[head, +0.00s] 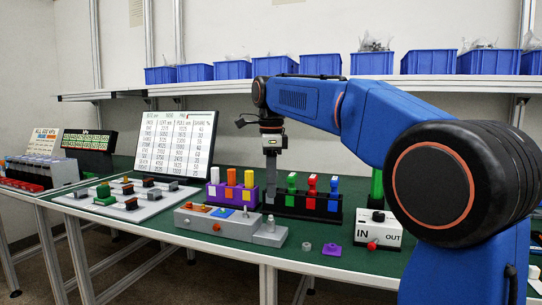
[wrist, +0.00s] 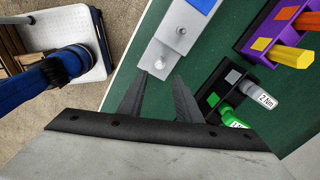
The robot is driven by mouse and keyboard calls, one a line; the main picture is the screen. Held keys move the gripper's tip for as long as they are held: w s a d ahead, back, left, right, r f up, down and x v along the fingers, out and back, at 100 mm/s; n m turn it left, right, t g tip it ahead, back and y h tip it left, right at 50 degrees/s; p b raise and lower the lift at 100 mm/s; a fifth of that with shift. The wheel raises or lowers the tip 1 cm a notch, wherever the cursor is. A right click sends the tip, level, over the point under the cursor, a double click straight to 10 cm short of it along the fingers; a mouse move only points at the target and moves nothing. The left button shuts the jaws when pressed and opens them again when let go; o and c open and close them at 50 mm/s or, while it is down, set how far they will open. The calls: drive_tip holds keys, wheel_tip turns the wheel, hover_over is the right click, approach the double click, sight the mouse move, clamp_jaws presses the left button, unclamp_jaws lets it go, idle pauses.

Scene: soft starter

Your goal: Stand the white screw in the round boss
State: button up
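My gripper (head: 271,180) points down above the bench, beside the tool racks. In the wrist view its two dark fingers (wrist: 158,88) are apart with nothing visible between them. The grey fixture (head: 215,222) has a light block (head: 268,236) at its right end, with a small upright post on top. In the wrist view this block (wrist: 153,52) lies just beyond the fingertips and carries a small round silver feature (wrist: 159,64); a small round knob (wrist: 182,32) is near it. I cannot tell which of these is the round boss. I cannot clearly make out a white screw.
A black rack (head: 300,205) with green, red and blue handles and a purple rack (head: 223,193) stand close by. A grey ring (head: 306,246) and a purple piece (head: 332,250) lie near the front edge. An IN/OUT box (head: 378,232) is to the right.

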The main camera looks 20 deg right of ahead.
wheel_tip(320, 180, up, 8)
drive_tip(key=s+d+f+n+t, duration=0.1)
drive_tip(key=s+d+f+n, duration=0.2)
drive_tip(key=s, duration=0.4)
drive_tip(key=s+d+f+n+t, duration=0.1)
drive_tip(key=s+d+f+n, duration=0.1)
drive_tip(key=s+f+n, duration=0.6)
drive_tip(key=s+d+f+n+t, duration=0.2)
drive_tip(key=s+f+n, duration=0.7)
drive_tip(key=s+f, duration=0.9)
wheel_tip(320, 180, down, 6)
drive_tip(key=shift+r+n, duration=0.1)
drive_tip(key=shift+n, duration=0.2)
idle(0.3)
